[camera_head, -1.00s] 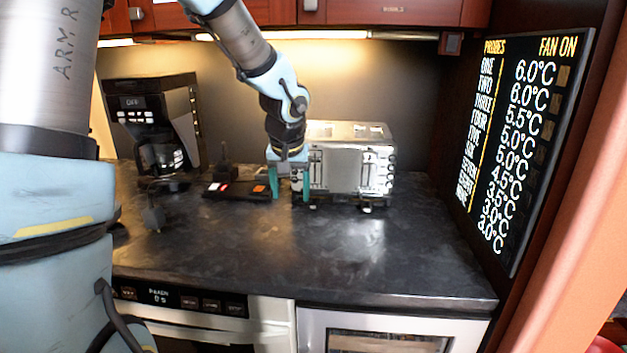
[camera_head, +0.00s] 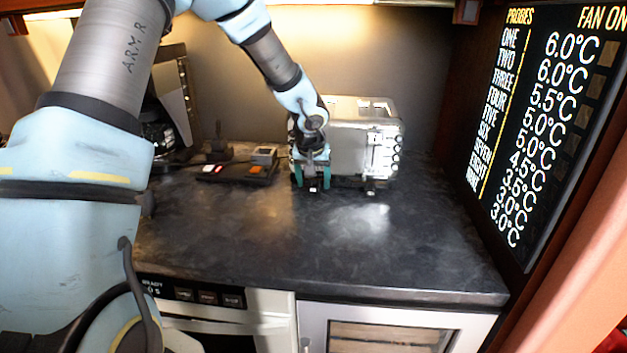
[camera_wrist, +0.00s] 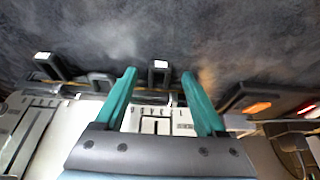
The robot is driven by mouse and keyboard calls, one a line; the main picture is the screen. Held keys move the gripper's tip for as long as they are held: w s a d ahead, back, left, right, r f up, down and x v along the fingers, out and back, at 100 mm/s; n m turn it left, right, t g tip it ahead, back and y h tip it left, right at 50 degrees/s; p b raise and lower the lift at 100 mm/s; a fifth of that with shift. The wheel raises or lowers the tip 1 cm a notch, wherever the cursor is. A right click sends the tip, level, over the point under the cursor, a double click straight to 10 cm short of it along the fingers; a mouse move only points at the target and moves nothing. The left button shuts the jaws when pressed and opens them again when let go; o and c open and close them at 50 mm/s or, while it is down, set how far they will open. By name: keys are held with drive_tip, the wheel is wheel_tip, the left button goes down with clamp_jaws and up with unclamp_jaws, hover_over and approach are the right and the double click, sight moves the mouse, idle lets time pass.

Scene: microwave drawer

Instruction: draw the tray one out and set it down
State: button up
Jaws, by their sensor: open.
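A silver toaster (camera_head: 350,135) stands at the back of the dark counter. Two dark pull-tabs with pale ends stick out low at its front: a left tab (camera_head: 313,188) and a right tab (camera_head: 370,190). I cannot read which is tray one. My gripper (camera_head: 311,178) points down at the toaster's left front, its teal fingers apart and empty. In the wrist view, which is turned round, my gripper (camera_wrist: 160,80) has one tab (camera_wrist: 158,70) between its fingertips, with a gap on each side. The other tab (camera_wrist: 47,64) lies to the left there.
A dark panel with red and orange lit switches (camera_head: 235,172) lies left of the toaster. A black coffee maker (camera_head: 175,105) stands further left. The counter's front (camera_head: 330,245) is clear. A temperature board (camera_head: 545,130) is on the right wall.

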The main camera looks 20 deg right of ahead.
drive_tip(key=shift+f, duration=0.2)
clamp_jaws()
idle(1.1)
idle(1.1)
drive_tip(key=shift+s+a+b, duration=0.65)
drive_tip(key=shift+s+b, duration=0.15)
drive_tip(key=shift+s, duration=0.35)
drive_tip(key=shift+s+a+b, duration=0.6)
drive_tip(key=shift+s+b, duration=0.25)
drive_tip(key=shift+s, duration=0.35)
drive_tip(key=shift+s+a+b, duration=0.65)
drive_tip(key=shift+s+b, duration=0.15)
drive_tip(key=shift+s, duration=0.35)
drive_tip(key=shift+s+a+r+b, duration=0.1)
drive_tip(key=shift+s+a+b, duration=0.65)
drive_tip(key=shift+s, duration=0.85)
drive_tip(key=shift+s+a+b, duration=0.35)
drive_tip(key=shift+s+a, duration=0.65)
drive_tip(key=shift+s, duration=0.6)
drive_tip(key=shift+s+a+r+b, duration=0.1)
drive_tip(key=shift+s+a+b, duration=0.65)
drive_tip(key=shift+s, duration=0.85)
drive_tip(key=shift+a, duration=0.15)
